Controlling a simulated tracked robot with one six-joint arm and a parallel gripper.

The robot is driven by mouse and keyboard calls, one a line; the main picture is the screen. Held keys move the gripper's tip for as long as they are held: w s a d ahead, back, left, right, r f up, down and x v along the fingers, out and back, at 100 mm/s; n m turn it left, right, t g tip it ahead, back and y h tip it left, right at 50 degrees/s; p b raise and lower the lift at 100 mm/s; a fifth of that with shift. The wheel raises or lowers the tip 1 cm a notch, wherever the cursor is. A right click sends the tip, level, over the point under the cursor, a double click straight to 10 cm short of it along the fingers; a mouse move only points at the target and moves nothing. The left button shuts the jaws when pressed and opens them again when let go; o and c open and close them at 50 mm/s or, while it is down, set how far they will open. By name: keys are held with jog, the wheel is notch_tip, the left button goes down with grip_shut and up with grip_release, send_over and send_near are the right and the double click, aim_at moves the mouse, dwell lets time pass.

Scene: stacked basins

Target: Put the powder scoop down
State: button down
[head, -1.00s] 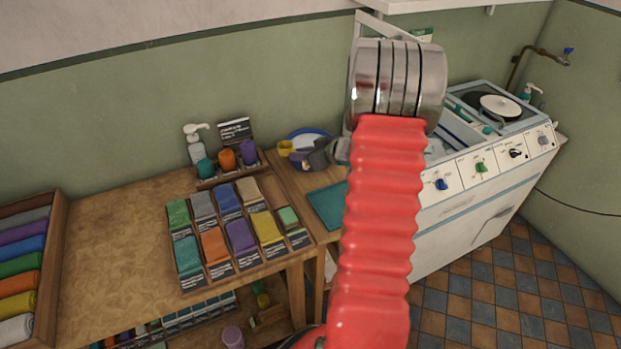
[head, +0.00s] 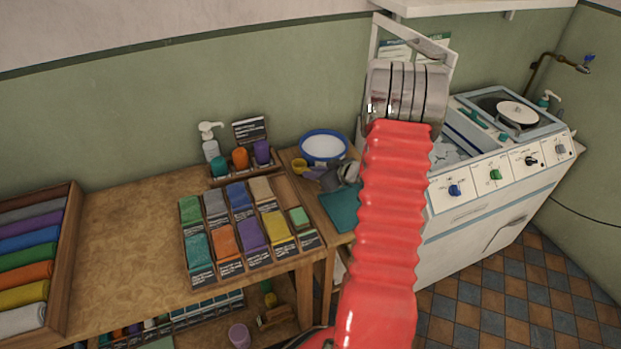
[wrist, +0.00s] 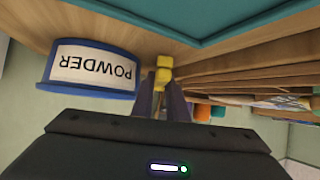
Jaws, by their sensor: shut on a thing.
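The yellow powder scoop (head: 299,164) is in my gripper (head: 316,173), low in front of the white tub with a blue rim (head: 324,148). In the wrist view, the picture is upside down and the fingers (wrist: 163,92) are shut on the yellow scoop (wrist: 163,66). The tub (wrist: 92,72) stands beside it with an upside-down POWDER label. The scoop is close to the wooden top; I cannot tell if it touches. My red arm hides part of the bench to the right.
A teal mat (head: 341,208) lies just in front of my gripper. A rack of coloured cloth samples (head: 240,228) and a stand with bottles (head: 240,160) are to the left. A white washing machine (head: 480,215) stands at the right.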

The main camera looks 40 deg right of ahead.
jog(key=shift+f, duration=0.8)
jog(key=c, duration=1.7)
grip_release()
jog(key=shift+f, duration=0.1)
jog(key=shift+c, duration=0.2)
jog(key=v, duration=1.1)
jog(key=shift+s+r, duration=0.2)
jog(key=shift+r, duration=0.05)
jog(key=shift+s+r, duration=0.15)
jog(key=shift+s, duration=0.1)
